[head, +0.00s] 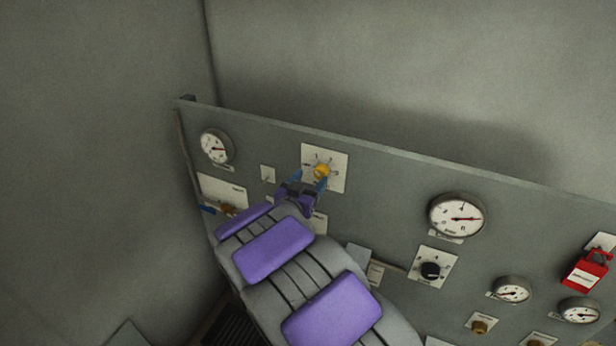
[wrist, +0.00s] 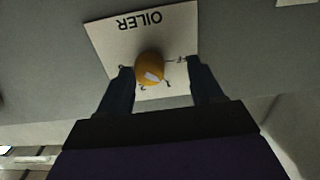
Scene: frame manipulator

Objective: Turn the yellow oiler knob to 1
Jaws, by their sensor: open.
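The yellow oiler knob (head: 321,171) sits on a white square plate (head: 338,160) in the upper left part of the panel. In the wrist view the knob (wrist: 149,67) is round with a pale mark on its lower face, and the plate (wrist: 181,25) reads OILER upside down. In the head view my gripper (head: 312,180) reaches the knob from below.
The grey panel (head: 390,185) carries gauges (head: 457,215) and (head: 216,146), a black knob (head: 430,270) and a red lockout tag (head: 587,268). A valve with a blue handle (head: 208,210) is left of my arm. The wall above is bare.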

